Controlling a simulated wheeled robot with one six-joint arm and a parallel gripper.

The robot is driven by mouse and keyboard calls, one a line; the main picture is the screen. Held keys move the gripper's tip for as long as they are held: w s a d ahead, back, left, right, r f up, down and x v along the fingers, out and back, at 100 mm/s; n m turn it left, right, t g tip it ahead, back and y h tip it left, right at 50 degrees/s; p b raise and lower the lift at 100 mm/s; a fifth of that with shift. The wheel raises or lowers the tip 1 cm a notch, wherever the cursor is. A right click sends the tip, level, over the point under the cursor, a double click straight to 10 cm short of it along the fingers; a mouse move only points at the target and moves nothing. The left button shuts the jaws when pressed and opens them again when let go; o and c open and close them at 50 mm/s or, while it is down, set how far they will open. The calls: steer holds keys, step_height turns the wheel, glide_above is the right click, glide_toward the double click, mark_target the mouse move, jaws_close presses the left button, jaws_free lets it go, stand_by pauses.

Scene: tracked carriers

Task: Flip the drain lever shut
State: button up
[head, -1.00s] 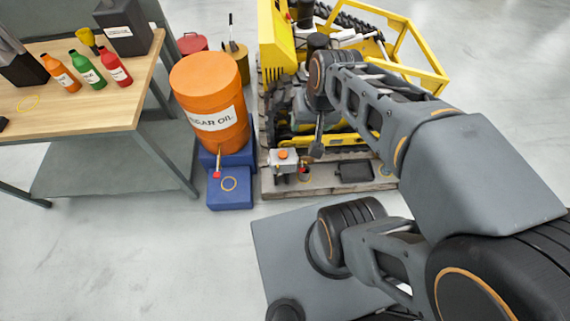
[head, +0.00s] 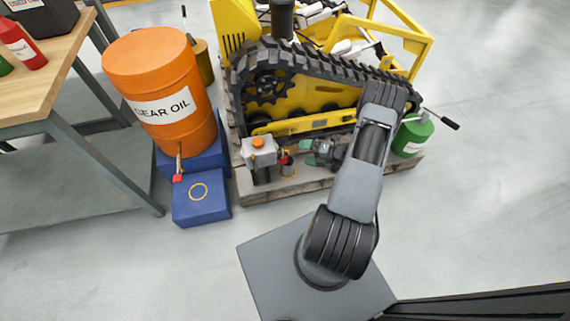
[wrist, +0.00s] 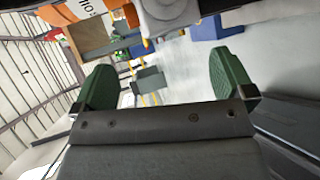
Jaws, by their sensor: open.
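A small grey box (head: 258,151) with an orange cap stands at the front left of the pallet. A small red part (head: 284,159), apparently the drain lever, shows on its right side above a small brownish jar (head: 288,170). My gripper (head: 308,153) is just right of the red part, with a small visible gap. Its green fingers are spread and empty in the wrist view (wrist: 162,60). A grey rounded body (wrist: 166,14), seemingly the box, shows at the top there, with a small reddish-yellow fitting under it. The lever's exact angle is too small to tell.
The yellow tracked carrier (head: 310,92) is close behind my gripper. A green can (head: 410,137) stands right. A workbench (head: 40,85) is far left.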

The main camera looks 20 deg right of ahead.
step_height(320, 180, down, 8)
steer(key=s+d+m+t+h+b, duration=0.1)
steer(key=d+m+t+h+b, duration=0.1)
steer(key=m, duration=0.3)
steer(key=b+x, duration=0.1)
steer(key=x, duration=0.5)
steer(key=b+x, duration=0.2)
steer(key=x, duration=0.5)
steer(key=shift+a+r, duration=0.2)
steer(key=c, duration=1)
steer(key=shift+d, duration=0.1)
steer(key=shift+c, duration=0.3)
